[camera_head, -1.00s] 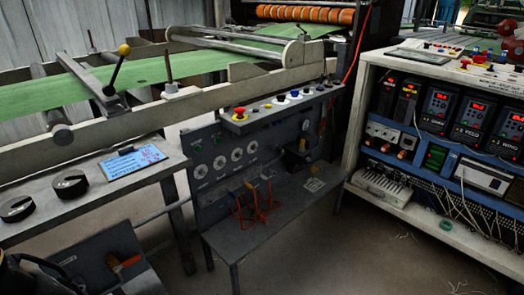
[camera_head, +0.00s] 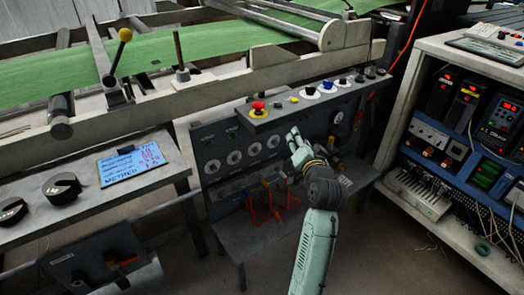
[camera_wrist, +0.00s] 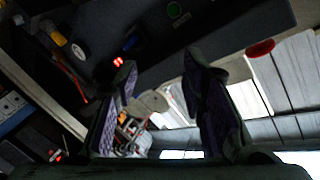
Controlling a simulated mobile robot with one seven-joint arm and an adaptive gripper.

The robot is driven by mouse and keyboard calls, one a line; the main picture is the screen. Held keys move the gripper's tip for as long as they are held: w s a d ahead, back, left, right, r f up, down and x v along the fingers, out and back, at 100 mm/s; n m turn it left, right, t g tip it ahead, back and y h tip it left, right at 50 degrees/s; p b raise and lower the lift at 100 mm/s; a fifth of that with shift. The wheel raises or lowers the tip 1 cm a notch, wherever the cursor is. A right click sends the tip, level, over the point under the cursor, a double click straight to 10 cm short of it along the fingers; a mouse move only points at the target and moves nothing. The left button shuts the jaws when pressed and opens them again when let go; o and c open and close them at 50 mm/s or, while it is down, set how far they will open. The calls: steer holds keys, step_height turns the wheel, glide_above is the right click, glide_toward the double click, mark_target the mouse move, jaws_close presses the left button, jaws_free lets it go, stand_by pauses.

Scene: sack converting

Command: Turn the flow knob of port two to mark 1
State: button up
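The grey upright panel (camera_head: 222,180) carries a row of round white dials, among them one at the left (camera_head: 212,166) and one at the right (camera_head: 273,142). Two large black knobs with pale marks, one nearer (camera_head: 14,211) and one farther (camera_head: 62,187), sit on the left table. Port labels and mark numbers are too small to read, so I cannot tell which knob is port two's. My gripper (camera_head: 294,136) is raised in front of the panel's right part. In the wrist view my gripper (camera_wrist: 158,62) has its fingers apart, with nothing held between them.
A red mushroom button (camera_head: 258,107) and several small knobs line the shelf above the panel. Orange cables (camera_head: 268,208) hang low in front. A blue-and-white card (camera_head: 130,163) lies on the left table. An equipment rack (camera_head: 440,130) stands close at right. Floor shows between panel and rack.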

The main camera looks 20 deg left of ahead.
steer(key=a+f+m+g+y, duration=0.3)
steer(key=a+f+m+y, duration=0.15)
steer(key=f, duration=0.45)
steer(key=m+y, duration=0.2)
steer(key=m, duration=0.6)
glide_toward(257, 152)
steer(key=p+x, duration=0.1)
steer(key=x, duration=0.7)
steer(key=shift+w+f, duration=0.15)
steer(key=shift+f, duration=0.05)
jaws_close()
